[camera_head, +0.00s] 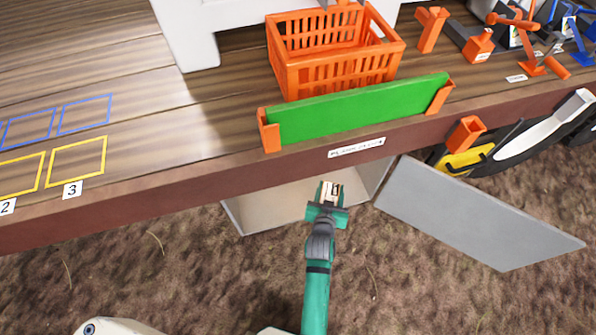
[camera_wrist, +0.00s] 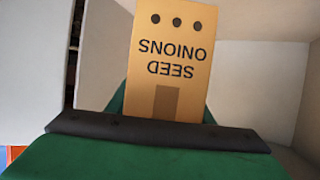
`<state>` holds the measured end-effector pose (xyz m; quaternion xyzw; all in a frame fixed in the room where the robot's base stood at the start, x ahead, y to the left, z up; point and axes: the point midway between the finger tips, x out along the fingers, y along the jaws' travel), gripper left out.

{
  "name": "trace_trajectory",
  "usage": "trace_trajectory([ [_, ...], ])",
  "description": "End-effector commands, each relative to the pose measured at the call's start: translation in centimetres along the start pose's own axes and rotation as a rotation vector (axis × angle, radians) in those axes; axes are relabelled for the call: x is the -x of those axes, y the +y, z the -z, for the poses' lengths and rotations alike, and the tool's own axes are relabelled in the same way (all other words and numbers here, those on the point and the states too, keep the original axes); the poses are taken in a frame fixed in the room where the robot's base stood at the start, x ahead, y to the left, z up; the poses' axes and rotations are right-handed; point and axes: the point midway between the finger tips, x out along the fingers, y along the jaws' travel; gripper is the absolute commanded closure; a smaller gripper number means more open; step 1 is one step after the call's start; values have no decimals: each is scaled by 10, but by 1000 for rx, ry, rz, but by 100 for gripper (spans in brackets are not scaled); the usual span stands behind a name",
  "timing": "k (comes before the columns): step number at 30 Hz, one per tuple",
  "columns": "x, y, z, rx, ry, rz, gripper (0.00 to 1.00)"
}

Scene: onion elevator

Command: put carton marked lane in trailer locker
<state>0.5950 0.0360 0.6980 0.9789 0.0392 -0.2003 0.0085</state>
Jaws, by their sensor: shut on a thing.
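My gripper (camera_head: 329,193) is shut on a small tan carton (camera_wrist: 167,55). The carton's face in the wrist view reads SEED ONIONS upside down, with three dark dots; I see no word "lane" on this face. In the head view only a small part of the carton shows between the fingers. The trailer locker (camera_head: 270,205) is a pale open box under the deck edge. Its grey door (camera_head: 475,212) hangs open to the right. My gripper is at the locker's opening, and pale inner walls surround the carton in the wrist view. The locker's back is partly hidden.
The wooden deck (camera_head: 130,140) overhangs the locker. On it are an orange crate (camera_head: 290,75), a green panel (camera_head: 360,108) in orange brackets and orange tools at right. A yellow and black item (camera_head: 462,160) hangs right of the locker. Carpet-like ground lies below.

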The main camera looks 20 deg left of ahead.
Motion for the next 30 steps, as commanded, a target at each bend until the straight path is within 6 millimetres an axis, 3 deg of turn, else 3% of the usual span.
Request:
trace_trajectory([
  [9, 16, -147, -10, 127, -4, 306, 90],
  [15, 33, -205, -16, 181, 9, 432, 90],
  [18, 37, -218, -17, 195, 13, 463, 90],
  [22, 28, -220, -20, 202, 13, 479, 90],
  [30, -23, -190, -23, 199, 13, 477, 90],
])
